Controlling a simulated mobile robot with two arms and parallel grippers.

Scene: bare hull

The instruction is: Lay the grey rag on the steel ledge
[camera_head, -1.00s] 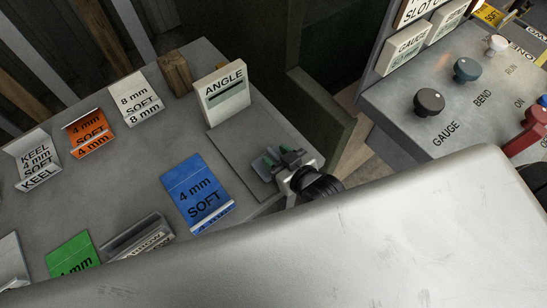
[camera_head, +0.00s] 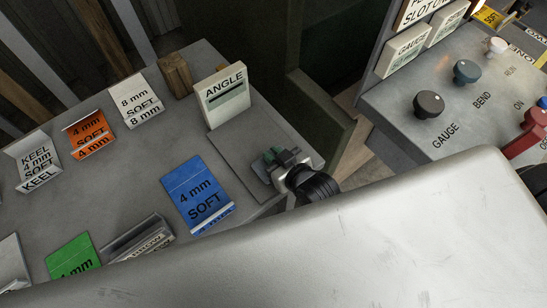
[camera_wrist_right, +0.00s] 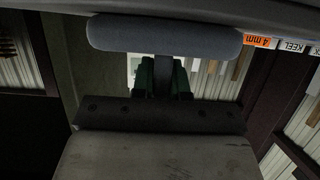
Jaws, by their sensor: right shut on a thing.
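My right gripper (camera_head: 272,161), with green finger pads, is over the right end of a grey steel surface (camera_head: 150,165) that looks like the ledge. In the right wrist view my right gripper (camera_wrist_right: 164,78) is shut on a grey piece, which I take to be the grey rag (camera_wrist_right: 165,36); it shows as a smooth, rounded grey bar across the fingertips. In the head view the rag is mostly hidden by the gripper, and I cannot tell whether it touches the surface. My left gripper is not in view.
An ANGLE sign block (camera_head: 222,96) and a wooden block (camera_head: 175,75) stand behind the gripper. A blue card (camera_head: 197,192) lies to its left, with orange (camera_head: 89,134) and white cards beyond. A knobbed control panel (camera_head: 470,95) stands at right, across a gap.

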